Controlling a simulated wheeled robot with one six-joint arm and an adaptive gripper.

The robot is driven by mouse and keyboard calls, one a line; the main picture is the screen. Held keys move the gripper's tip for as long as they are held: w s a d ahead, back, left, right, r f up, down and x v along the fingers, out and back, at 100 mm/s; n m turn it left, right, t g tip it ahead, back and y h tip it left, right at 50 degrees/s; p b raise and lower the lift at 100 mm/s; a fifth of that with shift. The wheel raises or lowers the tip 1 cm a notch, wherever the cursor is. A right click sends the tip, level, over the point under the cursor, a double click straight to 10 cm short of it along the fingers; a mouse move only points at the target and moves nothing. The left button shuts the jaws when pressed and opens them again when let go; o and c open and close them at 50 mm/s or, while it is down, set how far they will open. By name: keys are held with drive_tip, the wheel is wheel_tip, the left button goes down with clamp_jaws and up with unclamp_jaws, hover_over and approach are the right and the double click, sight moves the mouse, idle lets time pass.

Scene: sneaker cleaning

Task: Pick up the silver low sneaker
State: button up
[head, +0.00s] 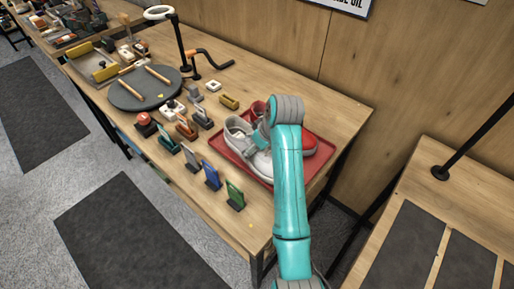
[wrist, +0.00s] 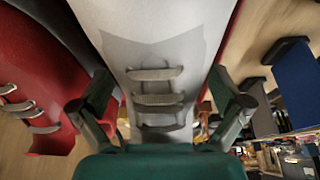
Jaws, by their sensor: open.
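The silver low sneaker (head: 238,128) sits on a red tray (head: 228,155) at the near right part of the workbench, partly hidden by my arm. In the wrist view the silver sneaker (wrist: 160,50) fills the middle, with pale laces facing me. My gripper (wrist: 160,93) is open, with one green and grey finger on each side of the sneaker. I cannot tell whether the fingers touch it.
A red sneaker (head: 306,146) is beside the silver one on the tray; it is close to the left finger in the wrist view (wrist: 40,80). Several coloured upright holders, including a green one (head: 234,195), line the bench's near edge. A round dark mat (head: 140,96) and lamp stand lie farther back.

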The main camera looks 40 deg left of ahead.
drive_tip(key=shift+r, duration=0.1)
drive_tip(key=c, duration=1.4)
drive_tip(key=shift+o, duration=0.2)
